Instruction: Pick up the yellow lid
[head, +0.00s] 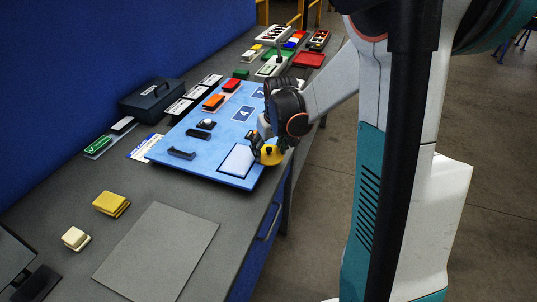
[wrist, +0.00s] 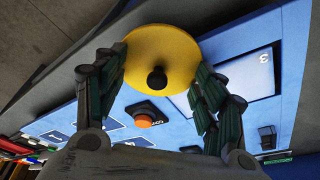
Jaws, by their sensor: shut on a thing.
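The yellow lid (wrist: 168,52) is a round disc with a black knob (wrist: 157,79) at its middle. In the wrist view it sits between the two dark green fingers of my gripper (wrist: 160,78), which touch its rim from both sides. In the head view the lid (head: 270,154) shows at the near right edge of the blue board, held by my gripper (head: 266,147), and it looks tilted. I cannot tell for sure how far it is above the board.
The blue board (head: 215,170) bears a white panel (head: 237,160), a black handle (head: 181,153) and orange and red blocks. A dark box (head: 152,100) stands behind it.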

